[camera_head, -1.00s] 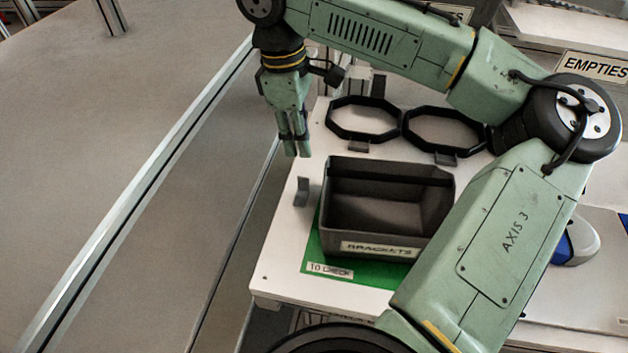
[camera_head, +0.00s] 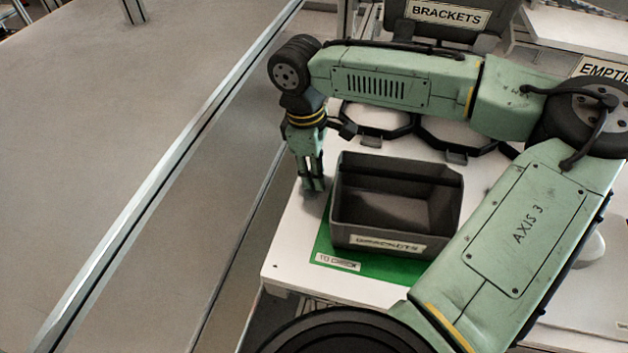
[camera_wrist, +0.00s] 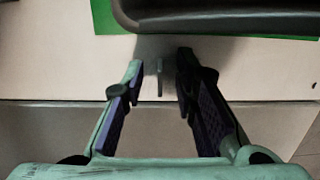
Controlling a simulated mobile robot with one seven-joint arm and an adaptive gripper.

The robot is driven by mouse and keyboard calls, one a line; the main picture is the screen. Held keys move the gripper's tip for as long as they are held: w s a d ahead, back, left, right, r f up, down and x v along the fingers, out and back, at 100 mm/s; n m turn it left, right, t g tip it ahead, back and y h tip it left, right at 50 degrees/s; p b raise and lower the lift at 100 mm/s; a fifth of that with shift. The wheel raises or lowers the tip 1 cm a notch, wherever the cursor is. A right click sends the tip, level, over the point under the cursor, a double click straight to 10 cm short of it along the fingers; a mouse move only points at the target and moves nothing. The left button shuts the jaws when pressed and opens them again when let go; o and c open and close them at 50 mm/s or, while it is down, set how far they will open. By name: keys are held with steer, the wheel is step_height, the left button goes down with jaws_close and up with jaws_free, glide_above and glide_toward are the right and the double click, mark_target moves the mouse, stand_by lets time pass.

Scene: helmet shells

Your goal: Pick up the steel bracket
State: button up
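The steel bracket (camera_wrist: 160,78) shows in the wrist view as a thin grey upright piece on the white table, close to the bin. My gripper (camera_wrist: 160,70) is open, with one fingertip on each side of the bracket and a gap visible on both sides. In the head view my gripper (camera_head: 314,186) points down just left of the dark bin. The bracket cannot be made out there, hidden by the fingers.
The dark grey bin labelled BRACKETS (camera_head: 341,215) stands on a green mat (camera_head: 396,266) marked TO CHECK, right beside my gripper. Black octagonal frames (camera_head: 377,131) lie behind it, partly covered by my arm. The table's left edge is close by.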

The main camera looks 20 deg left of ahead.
steer(key=shift+c, duration=0.2)
jaws_close()
steer(key=shift+r, duration=0.2)
